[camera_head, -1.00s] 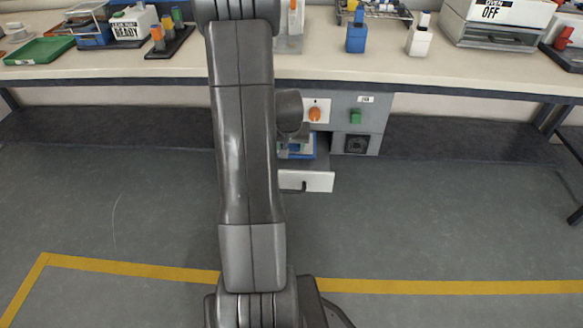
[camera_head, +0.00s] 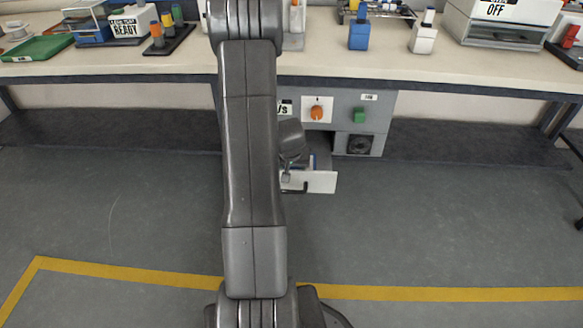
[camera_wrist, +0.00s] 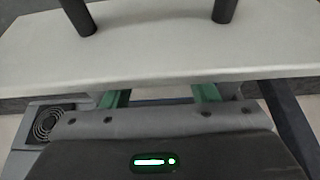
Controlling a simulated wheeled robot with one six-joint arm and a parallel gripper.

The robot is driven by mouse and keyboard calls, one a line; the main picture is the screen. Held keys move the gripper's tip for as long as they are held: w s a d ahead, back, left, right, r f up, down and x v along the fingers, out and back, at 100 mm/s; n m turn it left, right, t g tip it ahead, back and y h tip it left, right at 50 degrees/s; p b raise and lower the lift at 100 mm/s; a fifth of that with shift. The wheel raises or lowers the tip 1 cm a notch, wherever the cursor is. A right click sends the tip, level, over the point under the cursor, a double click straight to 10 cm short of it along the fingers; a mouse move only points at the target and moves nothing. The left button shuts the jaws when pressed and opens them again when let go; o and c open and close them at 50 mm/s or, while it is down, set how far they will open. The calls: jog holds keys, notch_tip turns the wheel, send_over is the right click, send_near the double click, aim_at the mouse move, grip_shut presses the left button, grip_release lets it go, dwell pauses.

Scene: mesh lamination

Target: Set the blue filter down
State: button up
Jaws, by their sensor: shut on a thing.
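The blue filter (camera_head: 313,161) shows in the head view only as a small blue sliver beside my gripper, at the open drawer. Most of it is hidden by my arm and the drawer front. My gripper (camera_wrist: 161,97) is shut on it, with its two green fingers set well apart in the wrist view. The white drawer front (camera_wrist: 160,55) covers the fingertips and the filter there. The drawer front also shows in the head view (camera_head: 318,182), pulled out below the grey machine (camera_head: 376,115). Whether the filter touches the drawer's floor is hidden.
The drawer front's dark handle posts (camera_wrist: 224,10) stick out in the wrist view. The machine has an orange knob (camera_head: 316,112), a green button (camera_head: 360,115) and a fan (camera_head: 360,145). The bench (camera_head: 440,62) overhangs it. The floor in front is clear.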

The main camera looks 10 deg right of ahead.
jog(key=shift+f, duration=0.2)
jog(key=o, duration=1)
jog(key=shift+r, duration=0.1)
jog(key=p+v, duration=0.4)
jog(key=v, duration=0.8)
jog(key=shift+s+r, duration=0.1)
